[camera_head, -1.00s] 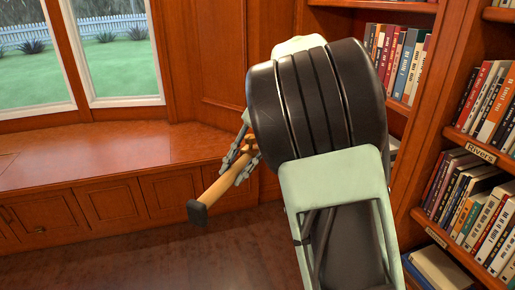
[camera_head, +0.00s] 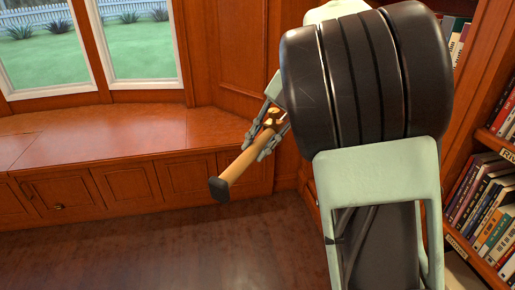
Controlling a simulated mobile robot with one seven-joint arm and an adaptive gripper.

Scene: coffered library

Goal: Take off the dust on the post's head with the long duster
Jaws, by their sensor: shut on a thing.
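My gripper (camera_head: 268,133) is shut on the wooden handle of a tool, which I take to be the long duster (camera_head: 245,165). The handle is tan with a dark end cap that points down and left toward me. A brass-coloured part shows at the gripper. The rest of the tool beyond the gripper is hidden, and no duster head shows. My arm covers much of the middle right. I cannot make out the post's head or any dust in this view.
A wooden window seat (camera_head: 105,138) with panelled drawers runs along the left under the windows (camera_head: 140,45). A bookcase (camera_head: 490,190) full of books stands at the right. The dark wooden floor (camera_head: 150,250) at the lower left is clear.

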